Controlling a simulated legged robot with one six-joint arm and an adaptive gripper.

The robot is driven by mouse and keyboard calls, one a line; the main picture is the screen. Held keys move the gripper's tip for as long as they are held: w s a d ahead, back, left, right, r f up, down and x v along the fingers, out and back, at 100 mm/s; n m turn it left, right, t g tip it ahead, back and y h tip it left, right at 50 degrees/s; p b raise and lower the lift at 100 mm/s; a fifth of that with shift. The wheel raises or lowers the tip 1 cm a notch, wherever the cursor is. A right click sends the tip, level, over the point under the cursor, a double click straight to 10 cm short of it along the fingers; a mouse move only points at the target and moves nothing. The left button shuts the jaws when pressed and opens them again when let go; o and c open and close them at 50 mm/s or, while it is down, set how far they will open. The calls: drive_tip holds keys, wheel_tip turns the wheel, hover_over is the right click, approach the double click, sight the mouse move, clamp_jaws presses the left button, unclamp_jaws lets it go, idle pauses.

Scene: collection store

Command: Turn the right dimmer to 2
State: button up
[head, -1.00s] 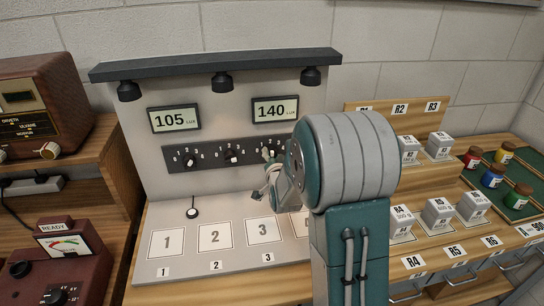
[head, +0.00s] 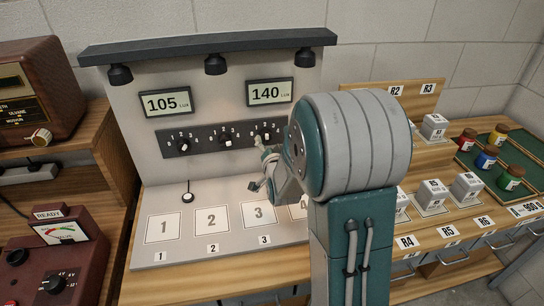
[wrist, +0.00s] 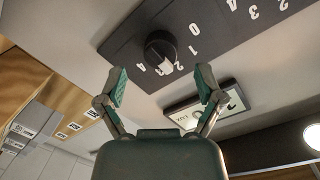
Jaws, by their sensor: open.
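The right dimmer (head: 266,137) is a black knob with a white pointer mark, at the right end of a dark strip. In the wrist view the same knob (wrist: 158,47) shows upside down, its white mark between 2 and 3. My gripper (head: 256,166) is below the right dimmer, apart from it. In the wrist view my gripper (wrist: 160,88) has its fingers spread wide and empty, with the knob beyond and between them. The display above the right dimmer (head: 265,93) reads 140 LUX.
The left dimmer (head: 183,146) and middle dimmer (head: 226,141) share the strip. The left display (head: 166,102) reads 105 LUX. Weight blocks (head: 433,193) and colored jars (head: 487,158) are at right.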

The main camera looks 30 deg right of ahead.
drive_tip(key=f+v, duration=0.1)
drive_tip(key=v, duration=0.7)
drive_tip(key=shift+s+r, duration=0.35)
drive_tip(key=shift+r, duration=0.05)
drive_tip(key=shift+a, duration=0.15)
